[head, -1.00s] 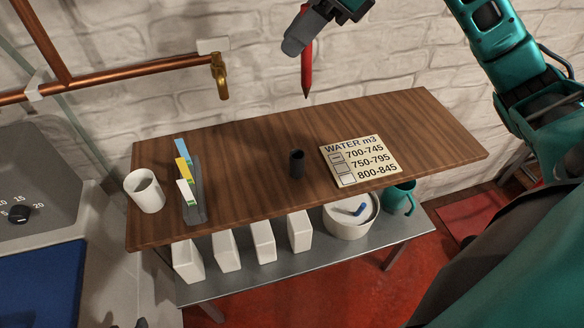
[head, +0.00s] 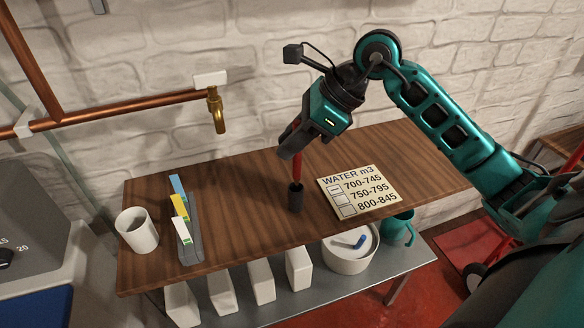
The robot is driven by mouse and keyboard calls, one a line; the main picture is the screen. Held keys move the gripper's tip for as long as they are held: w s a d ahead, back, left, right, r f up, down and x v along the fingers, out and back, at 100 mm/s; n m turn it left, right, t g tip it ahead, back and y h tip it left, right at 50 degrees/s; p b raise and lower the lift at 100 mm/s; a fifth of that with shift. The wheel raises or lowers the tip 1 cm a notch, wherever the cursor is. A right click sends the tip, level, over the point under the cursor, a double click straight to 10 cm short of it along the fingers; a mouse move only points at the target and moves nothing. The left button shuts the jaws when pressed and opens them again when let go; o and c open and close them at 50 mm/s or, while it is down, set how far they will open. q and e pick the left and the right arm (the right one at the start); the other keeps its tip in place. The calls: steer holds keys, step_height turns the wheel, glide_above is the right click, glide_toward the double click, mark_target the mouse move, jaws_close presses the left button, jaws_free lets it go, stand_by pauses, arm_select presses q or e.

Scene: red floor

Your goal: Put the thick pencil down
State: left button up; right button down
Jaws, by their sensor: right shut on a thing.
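The thick red pencil (head: 297,166) is upright in the head view, its lower end at the mouth of a small black cylindrical holder (head: 295,197) on the wooden table. The tip is hidden, and it appears to be inside the holder. My right gripper (head: 289,148) is shut on the upper part of the pencil, above the holder. My left gripper is not in view.
A sign reading WATER m3 (head: 359,190) lies right of the holder on the wooden tabletop (head: 240,215). A white cup (head: 137,231) and a grey rack with coloured pieces (head: 190,240) stand left. White blocks and a round white container (head: 350,250) sit on the lower shelf.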

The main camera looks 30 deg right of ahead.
step_height(320, 180, down, 6)
steer(key=shift+r+b, duration=0.1)
steer(key=shift+b, duration=0.4)
steer(key=c, duration=1)
jaws_free()
steer(key=v, duration=1.2)
steer(key=shift+r+p, duration=0.1)
steer(key=shift+p, duration=0.25)
